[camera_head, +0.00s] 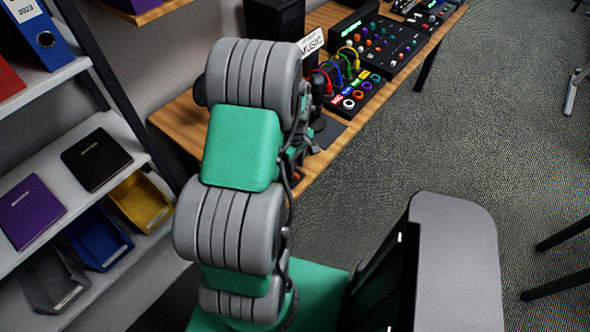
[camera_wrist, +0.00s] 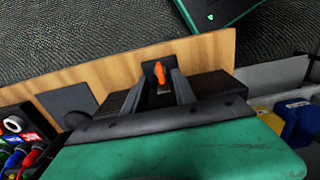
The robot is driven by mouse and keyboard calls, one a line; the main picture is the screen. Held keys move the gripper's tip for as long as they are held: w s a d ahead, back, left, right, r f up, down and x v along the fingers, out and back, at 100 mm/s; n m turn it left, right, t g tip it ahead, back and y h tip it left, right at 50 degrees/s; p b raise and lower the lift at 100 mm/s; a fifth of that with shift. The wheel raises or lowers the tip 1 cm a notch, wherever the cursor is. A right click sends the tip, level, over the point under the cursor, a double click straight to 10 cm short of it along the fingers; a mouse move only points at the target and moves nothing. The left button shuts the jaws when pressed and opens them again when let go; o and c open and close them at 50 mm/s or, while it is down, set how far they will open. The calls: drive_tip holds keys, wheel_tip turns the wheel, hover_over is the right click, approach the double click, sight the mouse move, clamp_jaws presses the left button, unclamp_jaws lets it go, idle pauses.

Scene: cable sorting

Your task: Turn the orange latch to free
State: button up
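The orange latch (camera_wrist: 160,73) shows in the wrist view, small and upright in the picture, at the table's edge side. My gripper (camera_wrist: 161,80) has its two dark fingers apart, one on each side of the latch. A gap shows between the fingers, and I cannot tell whether either finger touches the latch. A dark wooden block (camera_wrist: 215,84) lies behind the fingers.
The wooden table (camera_head: 180,118) carries a black panel with coloured rings (camera_head: 357,97), coloured cables (camera_head: 345,68) and a mixer (camera_head: 392,42). A flat dark pad (camera_wrist: 68,104) lies beside the block. A shelf (camera_head: 100,128) with bins stands at left.

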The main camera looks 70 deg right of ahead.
wheel_tip(320, 180, down, 4)
drive_tip(key=shift+r, duration=0.2)
clamp_jaws()
idle(0.5)
